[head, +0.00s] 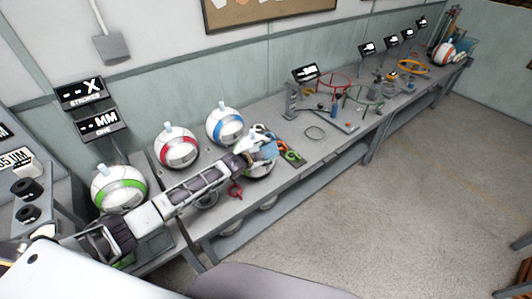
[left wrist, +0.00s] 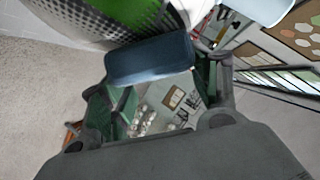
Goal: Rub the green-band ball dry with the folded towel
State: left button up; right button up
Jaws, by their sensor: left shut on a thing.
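My left gripper (head: 256,150) reaches right across the bench and is at a white ball (head: 256,171), whose band is mostly hidden by the gripper. In the left wrist view, my gripper (left wrist: 158,78) is shut on a dark blue folded towel (left wrist: 150,58). A ball with a wide green band (left wrist: 125,10) fills the top of that view, right beside the towel; I cannot tell whether they touch. In the head view another ball with a green band (head: 120,190) sits at the left, behind my forearm. My right gripper is not in view.
A red-band ball (head: 177,147) and a blue-band ball (head: 225,124) stand behind my left arm. Green-handled items (head: 292,156) lie right of the gripper.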

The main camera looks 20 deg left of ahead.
pick_arm(q)
jog(key=shift+s+a, duration=0.1)
jog(key=shift+s+a+p, duration=0.4)
jog(key=shift+s+p, duration=0.1)
jog(key=shift+p, duration=0.05)
jog(key=shift+s+a, duration=0.45)
jog(key=shift+s, duration=0.1)
jog(key=s+d+r, duration=0.2)
jog(key=d+r, duration=0.1)
jog(key=r, duration=0.1)
jog(key=shift+s+d+r, duration=0.15)
jog(key=shift+s+d, duration=0.05)
jog(key=shift+s, duration=0.1)
dwell(0.9)
dwell(0.5)
